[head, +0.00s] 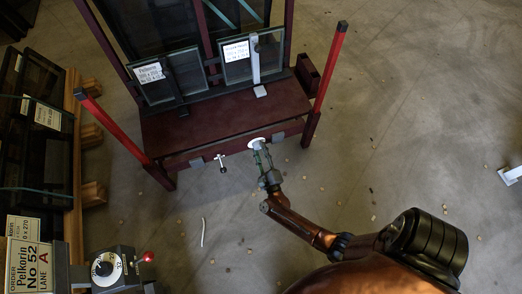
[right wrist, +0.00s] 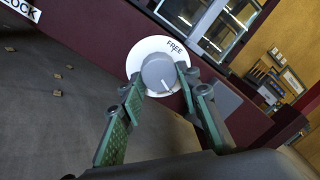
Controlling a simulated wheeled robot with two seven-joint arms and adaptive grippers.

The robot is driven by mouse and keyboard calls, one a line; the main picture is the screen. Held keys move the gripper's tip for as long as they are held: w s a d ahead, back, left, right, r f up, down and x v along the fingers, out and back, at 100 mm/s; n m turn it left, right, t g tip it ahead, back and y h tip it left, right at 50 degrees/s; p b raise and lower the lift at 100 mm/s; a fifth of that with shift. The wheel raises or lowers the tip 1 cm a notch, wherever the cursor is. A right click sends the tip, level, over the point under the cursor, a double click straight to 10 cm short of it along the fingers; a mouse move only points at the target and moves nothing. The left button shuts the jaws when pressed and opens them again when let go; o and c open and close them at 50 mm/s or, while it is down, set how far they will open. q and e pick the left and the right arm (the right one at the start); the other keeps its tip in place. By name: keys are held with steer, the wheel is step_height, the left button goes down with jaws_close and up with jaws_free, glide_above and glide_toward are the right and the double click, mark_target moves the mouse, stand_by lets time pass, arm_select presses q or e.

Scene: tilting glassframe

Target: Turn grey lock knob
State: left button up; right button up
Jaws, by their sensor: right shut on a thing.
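The grey lock knob (right wrist: 158,72) sits on a round white dial plate (right wrist: 147,48) on the front of the dark red frame. The dial carries the word FREE at its top, and a pointer line on the knob faces the lower right. My right gripper (right wrist: 160,84) has its green fingers on either side of the knob and is shut on it. In the head view my right gripper (head: 261,152) reaches the white dial (head: 256,142) at the front beam. My left gripper does not show in the head view.
The dark red tilting frame (head: 220,117) holds glass panes with white labels (head: 236,51). A small lever (head: 221,163) is left of the dial. Red posts (head: 331,75) rise at both sides. A control box (head: 105,268) stands lower left. Small debris lies on the floor.

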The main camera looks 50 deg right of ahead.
steer(key=shift+s+d+m, duration=0.15)
steer(key=shift+m, duration=0.45)
steer(key=o, duration=0.9)
steer(key=shift+c, duration=0.2)
steer(key=o, duration=0.3)
steer(key=shift+o, duration=0.2)
steer(key=v, duration=0.7)
steer(key=shift+a, duration=0.3)
